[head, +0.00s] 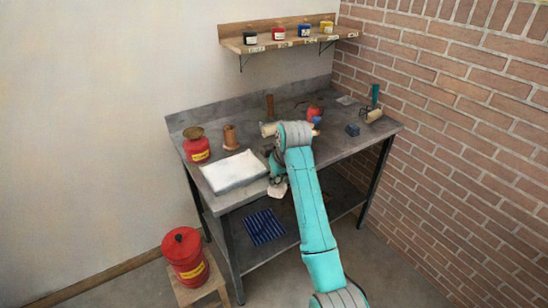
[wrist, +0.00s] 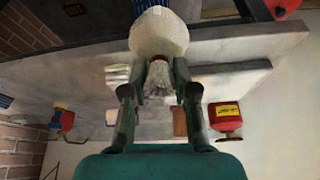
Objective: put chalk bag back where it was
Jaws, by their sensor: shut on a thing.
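The chalk bag is a cream, rounded bag with a gathered neck and a red tie. In the wrist view the bag (wrist: 158,35) shows large, with its neck between the two fingers of my gripper (wrist: 158,82). In the head view the bag (head: 278,190) shows small and pale below my gripper (head: 275,176), at the front edge of the grey bench (head: 350,146). My gripper is shut on the bag's neck. My arm partly hides the bench there, and I cannot tell whether the bag touches anything.
A white stack (head: 234,172) lies left of my gripper. A red can (head: 196,147) and a wooden spool (head: 230,136) stand behind it. A dark block (head: 352,130) and a roller (head: 373,116) are at right. A striped cloth (head: 264,227) lies on the lower shelf. A red bin (head: 186,258) stands front left.

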